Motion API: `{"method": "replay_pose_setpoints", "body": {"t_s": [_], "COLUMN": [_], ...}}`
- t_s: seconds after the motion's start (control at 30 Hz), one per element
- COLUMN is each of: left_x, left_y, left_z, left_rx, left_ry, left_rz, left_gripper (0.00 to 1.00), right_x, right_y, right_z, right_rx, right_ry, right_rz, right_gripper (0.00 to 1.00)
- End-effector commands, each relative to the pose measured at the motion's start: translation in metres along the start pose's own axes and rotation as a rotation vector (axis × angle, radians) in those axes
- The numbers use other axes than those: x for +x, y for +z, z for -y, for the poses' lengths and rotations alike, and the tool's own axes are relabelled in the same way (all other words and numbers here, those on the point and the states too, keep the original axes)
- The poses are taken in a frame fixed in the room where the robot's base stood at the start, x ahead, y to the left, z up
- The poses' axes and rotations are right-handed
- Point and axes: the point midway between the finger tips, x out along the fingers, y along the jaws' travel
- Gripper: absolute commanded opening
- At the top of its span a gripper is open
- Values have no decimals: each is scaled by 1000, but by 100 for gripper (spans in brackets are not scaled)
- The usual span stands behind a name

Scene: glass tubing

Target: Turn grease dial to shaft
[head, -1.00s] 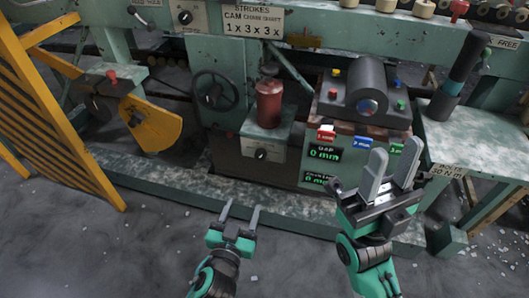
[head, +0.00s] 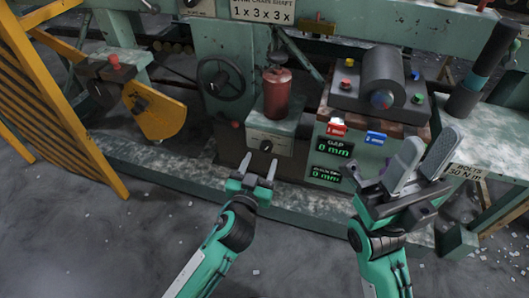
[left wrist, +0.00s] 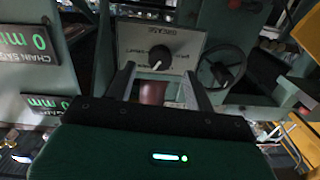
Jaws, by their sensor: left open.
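The grease dial (head: 267,145) is a round black knob on a pale panel (head: 285,148) below the red grease pot (head: 277,92). In the left wrist view the dial (left wrist: 160,57) sits under upside-down lettering, with a pale mark near its lower edge; the side labels are too small to read surely. My left gripper (head: 259,161) is open just in front of and below the dial, fingers pointing at the panel. In the left wrist view its fingertips (left wrist: 159,70) lie either side of the dial, apparently not touching it. My right gripper (head: 430,140) is open and empty, further right.
A black handwheel (head: 221,79) is left of the pot. The console (head: 340,178) with green readouts, a red tag (head: 336,128) and a blue tag (head: 376,139) stands right of the dial. A yellow striped guard (head: 70,115) is at far left.

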Motion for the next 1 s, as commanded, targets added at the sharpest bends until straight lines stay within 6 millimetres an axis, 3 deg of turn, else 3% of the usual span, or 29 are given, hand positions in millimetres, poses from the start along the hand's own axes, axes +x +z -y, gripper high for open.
{"method": "replay_pose_setpoints", "body": {"t_s": [0.33,0.77,1.0], "left_x": [41,49,48], "left_y": [0,0,0], "left_z": [0,0,0], "left_rx": [1,0,0], "left_ry": [1,0,0], "left_rz": [-2,0,0], "left_gripper": [54,54,11], "right_x": [0,5,2], "right_y": [-2,-6,-3], "right_z": [0,0,1], "right_rx": [-1,0,0], "right_ry": [-4,-7,-6], "right_rz": [-18,-37,-29], "right_gripper": [36,36,36]}}
